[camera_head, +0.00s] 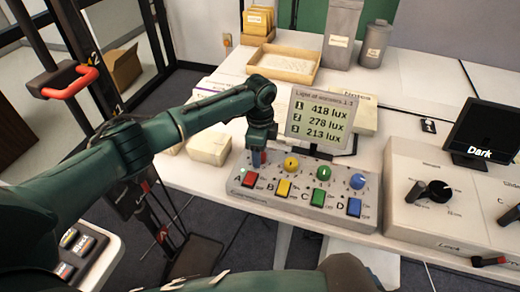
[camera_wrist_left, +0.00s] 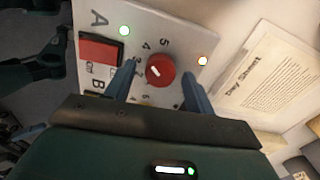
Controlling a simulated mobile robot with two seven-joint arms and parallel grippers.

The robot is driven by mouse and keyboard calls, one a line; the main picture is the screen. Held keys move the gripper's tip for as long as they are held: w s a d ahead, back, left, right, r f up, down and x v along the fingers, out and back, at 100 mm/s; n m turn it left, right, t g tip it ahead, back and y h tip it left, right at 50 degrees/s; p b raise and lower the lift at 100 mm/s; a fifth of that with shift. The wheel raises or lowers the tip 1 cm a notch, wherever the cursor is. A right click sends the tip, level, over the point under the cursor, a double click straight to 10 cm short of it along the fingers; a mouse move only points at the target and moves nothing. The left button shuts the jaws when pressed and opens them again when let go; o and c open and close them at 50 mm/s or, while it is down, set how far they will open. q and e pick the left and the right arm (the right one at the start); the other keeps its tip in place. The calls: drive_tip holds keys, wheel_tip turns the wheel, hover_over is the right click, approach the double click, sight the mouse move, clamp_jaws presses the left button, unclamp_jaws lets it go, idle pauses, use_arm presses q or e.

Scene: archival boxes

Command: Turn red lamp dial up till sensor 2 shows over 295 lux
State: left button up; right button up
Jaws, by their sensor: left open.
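The red dial (camera_wrist_left: 160,70) is at position A on the control box (camera_head: 300,192), with its white mark between the printed numbers. My left gripper (camera_head: 258,160) points down over it and hides most of it in the head view. In the left wrist view, the open blue fingers of my left gripper (camera_wrist_left: 158,78) stand on either side of the dial, with a gap to each. The display (camera_head: 318,118) reads 418 lux for sensor 1, 278 lux for sensor 2 and 213 lux for sensor 3. My right gripper does not show.
Yellow (camera_head: 291,164), green (camera_head: 323,173) and blue (camera_head: 358,181) dials stand to the right on the box. A red switch (camera_wrist_left: 100,49) is beside the red dial. A dark screen reading "Dark" (camera_head: 484,132) and a console with a black knob (camera_head: 438,191) are farther right.

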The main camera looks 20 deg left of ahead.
use_arm(q)
wheel_tip(320, 180, up, 13)
idle(0.5)
drive_tip(key=shift+r, duration=0.1)
